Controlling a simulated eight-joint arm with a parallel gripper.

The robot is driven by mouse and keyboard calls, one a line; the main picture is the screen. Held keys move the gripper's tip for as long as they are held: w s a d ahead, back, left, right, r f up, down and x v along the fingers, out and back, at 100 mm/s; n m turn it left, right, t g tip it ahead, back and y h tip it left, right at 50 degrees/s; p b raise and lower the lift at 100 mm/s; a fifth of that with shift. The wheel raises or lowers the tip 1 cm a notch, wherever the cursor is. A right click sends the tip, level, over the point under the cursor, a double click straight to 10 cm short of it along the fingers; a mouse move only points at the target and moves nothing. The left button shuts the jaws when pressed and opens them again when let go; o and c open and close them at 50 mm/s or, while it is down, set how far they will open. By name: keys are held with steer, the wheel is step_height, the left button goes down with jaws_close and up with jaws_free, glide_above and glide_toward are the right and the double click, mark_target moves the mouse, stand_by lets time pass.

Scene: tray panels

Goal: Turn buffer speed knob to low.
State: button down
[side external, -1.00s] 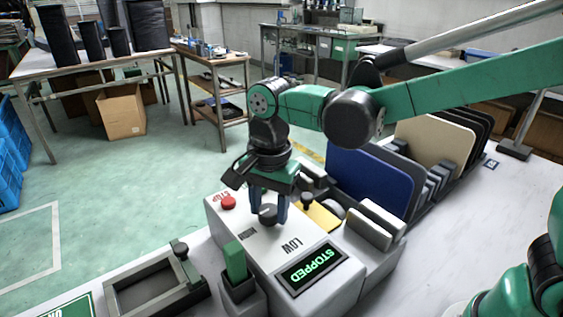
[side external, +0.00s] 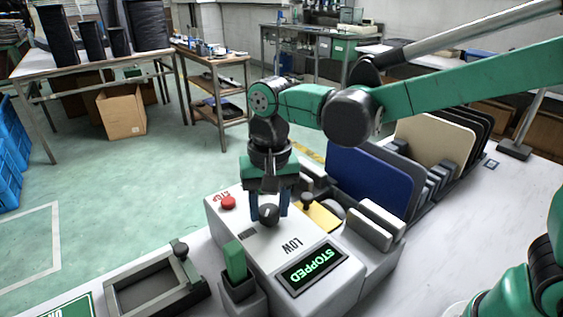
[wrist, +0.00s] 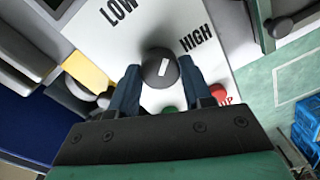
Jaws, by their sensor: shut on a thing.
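The dark round speed knob (side external: 268,214) stands on the white sloping top of the control box (side external: 315,252). In the wrist view, the knob (wrist: 160,68) has a white pointer line, aimed between the LOW label (wrist: 118,11) and the HIGH label (wrist: 197,38). My gripper (side external: 269,206) is over the panel, its blue-grey fingers on either side of the knob and shut on it. The fingers also show in the wrist view (wrist: 161,85). The LOW label (side external: 292,245) is clear in the side view. The green display (side external: 313,268) reads STOPPED.
A red stop button (side external: 228,202) is close beside my gripper. A green button (wrist: 169,110) shows in the wrist view. A green block in a holder (side external: 236,261), a grey tray (side external: 155,284) and a rack with a blue panel (side external: 370,180) surround the box.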

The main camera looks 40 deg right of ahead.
mark_target(269, 208)
steer(key=n, duration=0.5)
steer(key=shift+n, duration=2.5)
steer(key=shift+c, duration=1.8)
jaws_free()
steer(key=shift+r, duration=2.85)
